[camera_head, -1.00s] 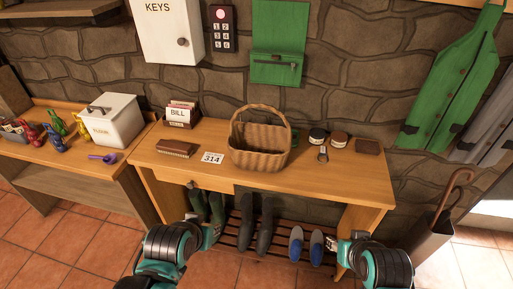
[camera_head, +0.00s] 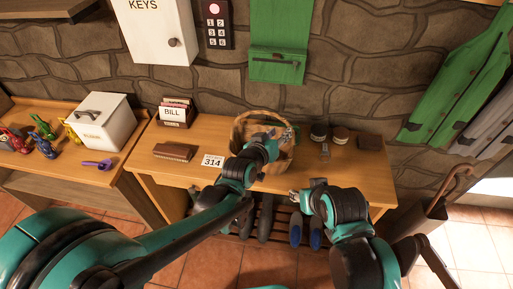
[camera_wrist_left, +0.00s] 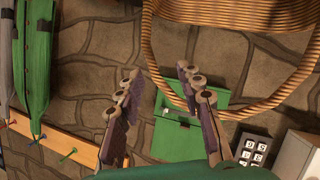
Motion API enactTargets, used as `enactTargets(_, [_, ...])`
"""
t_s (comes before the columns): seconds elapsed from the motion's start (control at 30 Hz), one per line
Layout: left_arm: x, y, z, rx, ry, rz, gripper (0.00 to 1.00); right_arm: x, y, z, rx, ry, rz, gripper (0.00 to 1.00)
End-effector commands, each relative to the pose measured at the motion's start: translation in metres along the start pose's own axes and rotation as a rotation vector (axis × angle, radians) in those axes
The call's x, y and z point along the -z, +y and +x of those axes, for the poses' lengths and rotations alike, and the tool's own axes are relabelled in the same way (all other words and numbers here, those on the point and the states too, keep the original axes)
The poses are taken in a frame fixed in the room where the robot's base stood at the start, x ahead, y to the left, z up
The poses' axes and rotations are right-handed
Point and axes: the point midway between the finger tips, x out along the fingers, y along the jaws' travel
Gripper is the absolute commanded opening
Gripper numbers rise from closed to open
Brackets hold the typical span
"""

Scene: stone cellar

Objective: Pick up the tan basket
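The tan wicker basket (camera_head: 243,130) stands on the wooden table, its arched handle upright. My left arm reaches over the table and hides much of its front. My left gripper (camera_head: 285,133) is at the right side of the basket's handle. In the left wrist view its two fingers (camera_wrist_left: 158,72) are spread apart with nothing clamped. The basket's handle (camera_wrist_left: 270,106) curves there past the right finger, with part of it in the gap between the fingers. My right gripper (camera_head: 300,196) is low at the table's front edge, away from the basket; its opening is too small to read.
On the table (camera_head: 360,182) are a bill holder (camera_head: 175,113), a brown brush (camera_head: 173,152), a 314 card (camera_head: 213,161) and small round tins (camera_head: 319,131) close right of the basket. A stone wall with a key cabinet (camera_head: 160,32) stands behind. Shoes sit below.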

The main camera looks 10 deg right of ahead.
Motion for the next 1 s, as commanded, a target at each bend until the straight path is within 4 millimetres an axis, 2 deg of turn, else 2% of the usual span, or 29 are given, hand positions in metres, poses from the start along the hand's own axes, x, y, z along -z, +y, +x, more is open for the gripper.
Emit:
enactTargets(0.4, [-0.001,0.001,0.058,0.002,-0.001,0.0,0.37,-0.012,0.0,0.017,0.0,0.0,0.0,0.4])
enactTargets(0.53, [0.0,0.001,0.065,0.002,-0.001,0.0,0.37,-0.013,0.0,0.018,0.0,0.0,0.0,0.4])
enactTargets(0.73, [0.001,0.001,0.065,0.002,-0.002,0.0,0.37,-0.012,0.0,0.017,0.0,0.0,0.0,0.4])
enactTargets(0.87, [0.001,0.001,0.065,0.002,-0.002,0.0,0.03,-0.012,0.0,0.017,0.0,0.0,0.0,0.4])
enactTargets(1.0, [0.001,0.001,0.065,0.002,-0.002,0.0,0.0,-0.012,0.0,0.017,0.0,0.0,0.0,0.4])
